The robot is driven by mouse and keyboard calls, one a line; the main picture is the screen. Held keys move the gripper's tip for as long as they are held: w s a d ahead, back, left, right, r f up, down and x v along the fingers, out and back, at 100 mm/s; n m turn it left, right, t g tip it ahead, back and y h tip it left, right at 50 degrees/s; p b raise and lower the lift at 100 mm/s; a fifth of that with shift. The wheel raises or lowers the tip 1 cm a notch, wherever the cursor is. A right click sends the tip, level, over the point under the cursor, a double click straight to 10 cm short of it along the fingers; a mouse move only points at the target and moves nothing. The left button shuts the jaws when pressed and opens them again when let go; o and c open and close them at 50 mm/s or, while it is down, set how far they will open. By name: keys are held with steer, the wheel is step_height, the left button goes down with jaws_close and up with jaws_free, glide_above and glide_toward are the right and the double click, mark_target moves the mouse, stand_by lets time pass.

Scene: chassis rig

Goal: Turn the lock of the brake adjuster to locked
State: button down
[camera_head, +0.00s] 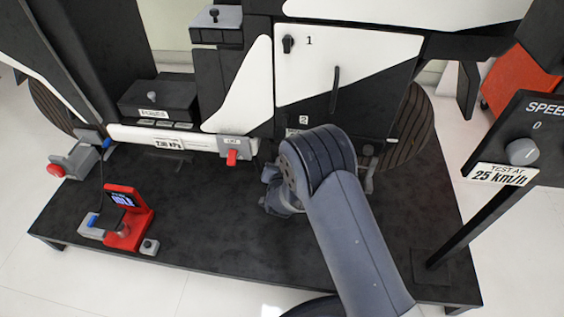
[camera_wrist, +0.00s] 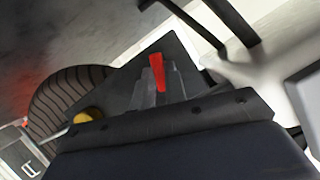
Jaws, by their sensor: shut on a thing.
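In the wrist view a small red lever (camera_wrist: 158,75), which looks like the lock of the brake adjuster, stands between the grey fingers of my gripper (camera_wrist: 159,80). The fingers are shut on it. A dark angled plate lies behind them. A yellow knob (camera_wrist: 84,117) shows left of the fingers, apart from them. In the head view my arm hides the lever, the knob and the fingertips. I cannot read any lock marking, so the lock's position is unclear.
A wheel (camera_head: 412,125) stands right of the white panel (camera_head: 300,75). A red device with a screen (camera_head: 126,215) stands on the black platform. The speed post (camera_head: 455,235) rises at right. The front platform is mostly clear.

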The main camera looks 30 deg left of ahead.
steer(key=shift+a+n+h+p, duration=0.15)
steer(key=shift+n+h+p, duration=0.65)
steer(key=shift+n+p, duration=0.4)
steer(key=c, duration=1.4)
jaws_free()
steer(key=shift+c, duration=0.2)
steer(key=shift+s, duration=0.1)
steer(key=p+v, duration=0.3)
steer(key=v, duration=0.7)
steer(key=shift+s+p, duration=0.35)
